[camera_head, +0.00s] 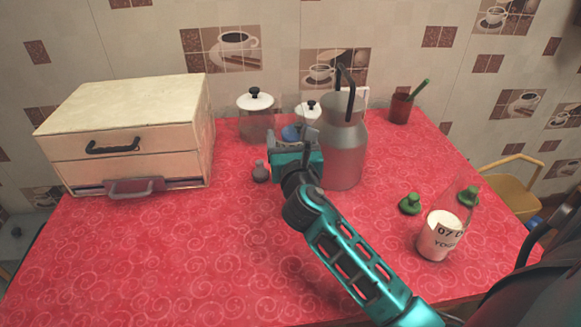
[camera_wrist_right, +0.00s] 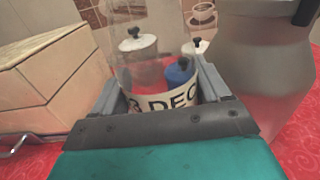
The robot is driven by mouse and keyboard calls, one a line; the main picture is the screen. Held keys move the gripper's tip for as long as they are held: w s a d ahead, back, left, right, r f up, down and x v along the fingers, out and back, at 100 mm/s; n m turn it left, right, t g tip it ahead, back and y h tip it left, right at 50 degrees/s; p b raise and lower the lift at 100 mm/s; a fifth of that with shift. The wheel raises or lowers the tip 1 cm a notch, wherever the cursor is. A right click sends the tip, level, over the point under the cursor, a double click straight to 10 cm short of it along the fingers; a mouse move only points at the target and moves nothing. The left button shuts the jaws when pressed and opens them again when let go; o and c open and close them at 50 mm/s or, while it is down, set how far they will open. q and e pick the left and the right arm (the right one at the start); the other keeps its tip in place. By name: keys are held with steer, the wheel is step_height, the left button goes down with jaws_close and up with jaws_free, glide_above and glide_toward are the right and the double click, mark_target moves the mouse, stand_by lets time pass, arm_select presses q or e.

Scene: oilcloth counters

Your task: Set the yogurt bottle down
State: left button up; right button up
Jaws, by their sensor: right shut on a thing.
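My right gripper (camera_head: 292,139) is over the back middle of the counter, left of the large grey can. In the wrist view it (camera_wrist_right: 160,88) is shut on the yogurt bottle (camera_wrist_right: 153,103), a clear bottle with a white label reading "DEC". The bottle looks upright between the fingers. In the head view it is mostly hidden behind the gripper, and I cannot tell whether its base touches the counter (camera_head: 150,265). A similar bottle (camera_head: 438,240), labelled "07 D" and "YOG", stands at the right. My left gripper is not in view.
The grey can (camera_head: 341,150) stands close beside the gripper. A drawer box (camera_head: 130,135) is left, a small grey weight-like object (camera_head: 261,172) nearer, green objects (camera_head: 410,204) right. The front left is clear.

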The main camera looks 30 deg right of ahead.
step_height(320, 180, down, 5)
steer(key=b, duration=0.2)
steer(key=shift+f+b, duration=0.2)
steer(key=shift+b, duration=0.2)
steer(key=shift+f, duration=0.2)
steer(key=o, duration=1)
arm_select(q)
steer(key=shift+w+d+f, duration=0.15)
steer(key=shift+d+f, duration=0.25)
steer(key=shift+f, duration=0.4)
arm_select(e)
steer(key=shift+o, duration=0.7)
